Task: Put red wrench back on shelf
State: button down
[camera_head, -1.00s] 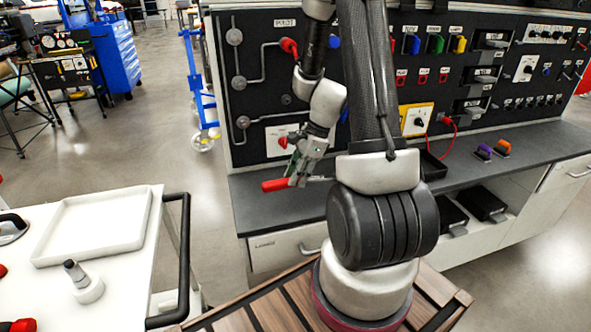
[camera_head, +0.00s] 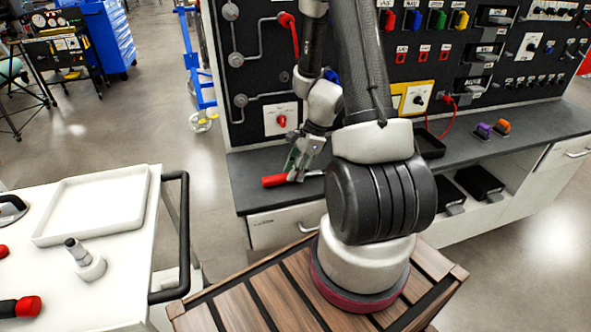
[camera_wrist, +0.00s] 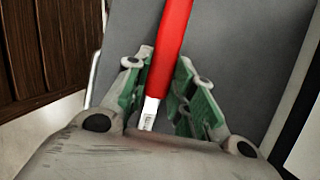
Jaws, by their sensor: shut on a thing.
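The red wrench (camera_head: 275,181) has a red handle and a bright metal end. In the head view it is level, with its handle pointing left, over or on the front part of the grey bench top (camera_head: 247,167). I cannot tell whether it touches the surface. My gripper (camera_head: 298,174) is shut on the wrench from above. In the wrist view the red handle (camera_wrist: 172,40) runs up from between the green-padded fingers (camera_wrist: 158,98), with grey surface behind it. No place is marked as the shelf; open compartments with black trays (camera_head: 480,182) show under the bench at right.
A black panel with pipes, valves and switches (camera_head: 283,122) rises behind the bench. Purple and orange pieces (camera_head: 491,129) and a black tray (camera_head: 430,146) sit on the bench to the right. A white cart (camera_head: 130,255) with a white tray stands at front left.

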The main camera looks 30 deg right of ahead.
jog(key=shift+f, duration=0.2)
jog(key=c, duration=1)
grip_release()
jog(key=shift+o, duration=0.2)
jog(key=shift+v, duration=3.5)
